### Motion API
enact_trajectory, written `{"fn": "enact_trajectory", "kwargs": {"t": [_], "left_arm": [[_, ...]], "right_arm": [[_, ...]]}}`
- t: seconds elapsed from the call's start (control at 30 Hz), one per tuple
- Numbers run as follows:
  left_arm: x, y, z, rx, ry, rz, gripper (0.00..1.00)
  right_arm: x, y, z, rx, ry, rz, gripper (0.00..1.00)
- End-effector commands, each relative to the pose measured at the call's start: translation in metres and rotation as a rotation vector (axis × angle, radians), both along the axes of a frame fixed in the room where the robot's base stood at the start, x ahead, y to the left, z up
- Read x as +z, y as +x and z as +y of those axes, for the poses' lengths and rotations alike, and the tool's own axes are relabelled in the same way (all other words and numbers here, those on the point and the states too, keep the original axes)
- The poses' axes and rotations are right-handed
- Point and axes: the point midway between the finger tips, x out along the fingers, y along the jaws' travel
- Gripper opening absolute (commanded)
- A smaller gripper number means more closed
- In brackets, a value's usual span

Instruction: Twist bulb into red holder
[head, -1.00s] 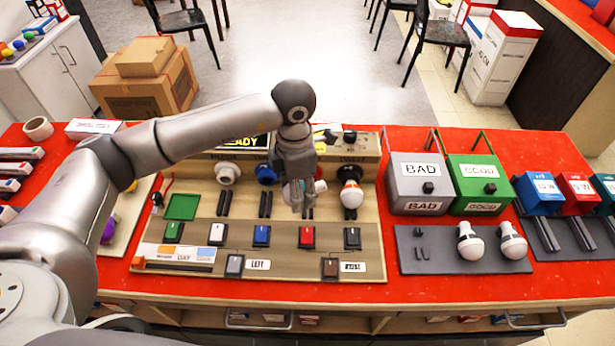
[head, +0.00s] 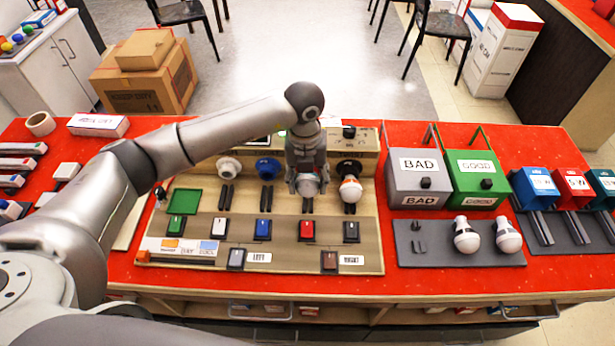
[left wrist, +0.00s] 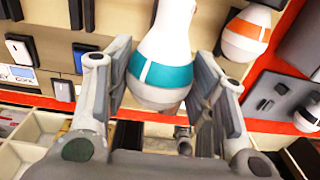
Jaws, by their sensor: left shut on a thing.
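My left gripper (head: 308,187) is at the board's back row, between the blue holder (head: 268,168) and the black holder (head: 350,167). It is shut on a white bulb with a teal band (left wrist: 165,72); the bulb's pale end also shows in the head view (head: 308,188). In the left wrist view the bulb lies between the two fingers, its narrow end pointing away toward the board. The red holder is hidden behind my gripper and arm, so I cannot tell whether the bulb touches it. My right gripper is not in view.
A bulb with an orange band (head: 350,189) sits at the black holder, close on the right. A white holder (head: 229,167) is at the left. Colored switches, including a red one (head: 307,231), line the board's front. Grey BAD (head: 419,170) and green GOOD (head: 474,170) boxes stand right.

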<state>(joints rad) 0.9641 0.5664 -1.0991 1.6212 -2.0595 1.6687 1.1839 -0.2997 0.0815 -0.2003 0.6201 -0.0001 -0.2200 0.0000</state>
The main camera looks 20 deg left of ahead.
Motion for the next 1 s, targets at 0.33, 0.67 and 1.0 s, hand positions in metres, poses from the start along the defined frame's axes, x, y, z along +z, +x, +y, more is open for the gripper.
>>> {"fn": "enact_trajectory", "kwargs": {"t": [0.33,0.67,1.0], "left_arm": [[-0.041,0.000,0.000,-0.001,0.001,0.001,0.29],[-0.069,0.000,0.000,-0.003,0.000,0.000,0.29],[-0.069,0.000,0.000,-0.003,0.001,0.000,0.29]], "right_arm": [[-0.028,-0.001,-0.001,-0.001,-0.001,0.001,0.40],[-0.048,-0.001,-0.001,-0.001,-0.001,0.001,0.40],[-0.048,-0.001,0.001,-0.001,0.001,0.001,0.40]]}}
